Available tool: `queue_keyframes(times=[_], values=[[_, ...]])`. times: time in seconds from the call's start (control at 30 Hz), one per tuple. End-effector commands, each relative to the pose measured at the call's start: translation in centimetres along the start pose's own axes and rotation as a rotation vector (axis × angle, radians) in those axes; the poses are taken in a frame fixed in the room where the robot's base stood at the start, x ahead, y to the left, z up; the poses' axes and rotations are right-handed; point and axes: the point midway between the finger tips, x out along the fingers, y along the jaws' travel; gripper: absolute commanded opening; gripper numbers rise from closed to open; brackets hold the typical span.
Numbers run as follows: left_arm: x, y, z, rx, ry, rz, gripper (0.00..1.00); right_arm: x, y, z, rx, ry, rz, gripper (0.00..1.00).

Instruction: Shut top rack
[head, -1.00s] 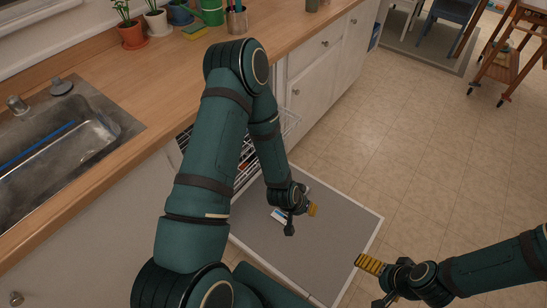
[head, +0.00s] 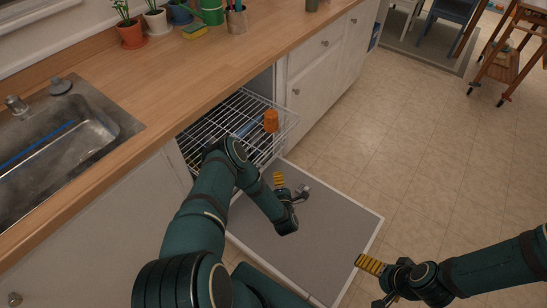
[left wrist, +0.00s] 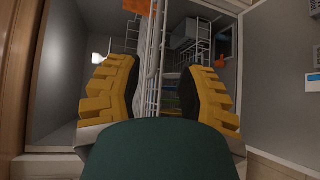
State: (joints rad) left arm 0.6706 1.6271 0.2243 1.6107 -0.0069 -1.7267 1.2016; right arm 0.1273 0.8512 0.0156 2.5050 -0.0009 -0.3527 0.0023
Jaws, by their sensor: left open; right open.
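The top rack (head: 213,125) is a white wire rack pulled out of the dishwasher beneath the counter. An orange cup (head: 271,121) stands at its right side. My left gripper (head: 292,186) is open in front of the rack, above the open door (head: 300,235). In the left wrist view, the rack's wire edge (left wrist: 155,70) runs between the two spread yellow fingers; I cannot tell whether they touch it. My left forearm hides part of the rack's front. My right gripper (head: 373,282) is open and empty over the floor, right of the door.
The dishwasher door lies folded down, with its grey inner face up. The wooden counter (head: 190,80) overhangs the rack, with a sink (head: 60,135) at left and potted plants (head: 131,33) at the back.

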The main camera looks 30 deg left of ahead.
Motion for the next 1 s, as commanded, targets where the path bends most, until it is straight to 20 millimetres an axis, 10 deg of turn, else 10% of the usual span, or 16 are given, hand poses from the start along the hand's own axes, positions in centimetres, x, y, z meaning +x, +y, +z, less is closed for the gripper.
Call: queue_keyframes(times=[1.0], values=[[13.7,0.3,-0.7,-0.021,0.018,0.022,0.39,3.5,1.3,-0.4,-0.003,0.018,0.001,1.00]])
